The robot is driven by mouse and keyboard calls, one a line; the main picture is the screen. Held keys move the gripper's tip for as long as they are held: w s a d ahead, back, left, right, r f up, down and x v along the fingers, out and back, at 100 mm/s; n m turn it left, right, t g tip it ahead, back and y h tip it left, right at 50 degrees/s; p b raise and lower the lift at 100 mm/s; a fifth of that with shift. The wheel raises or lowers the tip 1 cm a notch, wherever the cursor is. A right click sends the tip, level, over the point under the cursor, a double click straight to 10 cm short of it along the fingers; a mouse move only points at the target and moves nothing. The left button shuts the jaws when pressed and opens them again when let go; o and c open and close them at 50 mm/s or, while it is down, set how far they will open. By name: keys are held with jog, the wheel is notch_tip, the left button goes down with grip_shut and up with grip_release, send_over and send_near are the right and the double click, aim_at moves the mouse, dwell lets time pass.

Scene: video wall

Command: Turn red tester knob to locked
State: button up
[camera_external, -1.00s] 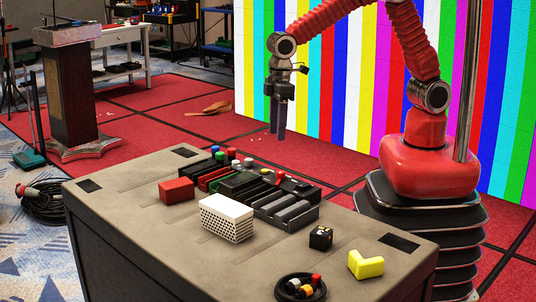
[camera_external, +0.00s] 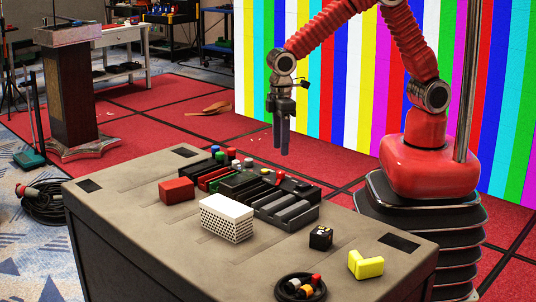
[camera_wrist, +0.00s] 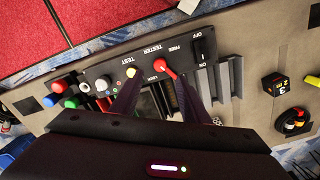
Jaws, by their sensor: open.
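The red tester knob (camera_wrist: 166,67) sits on a dark panel (camera_wrist: 207,35) marked TESTER, FREE and LOCK in the wrist view. Which mark it points to is hard to tell. In the outside view the knob (camera_external: 280,175) is a tiny red spot on the table's device row. My gripper (camera_external: 281,153) points down above the panel, apart from it. In the wrist view my gripper (camera_wrist: 160,82) is open, its two fingers on either side of the knob's area. Nothing is between them that they hold.
On the same panel are a yellow button (camera_wrist: 131,72), a white knob (camera_wrist: 102,83) and an OFF/ON switch (camera_wrist: 200,48). On the table (camera_external: 140,185) stand a red block (camera_external: 176,191), a white perforated box (camera_external: 227,219), a black cube (camera_external: 321,238) and a yellow L-shaped block (camera_external: 366,265).

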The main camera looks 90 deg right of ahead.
aim_at(280, 171)
notch_tip(280, 171, down, 8)
jog(key=shift+f, duration=0.2)
jog(key=shift+c, duration=0.7)
jog(key=c, duration=0.9)
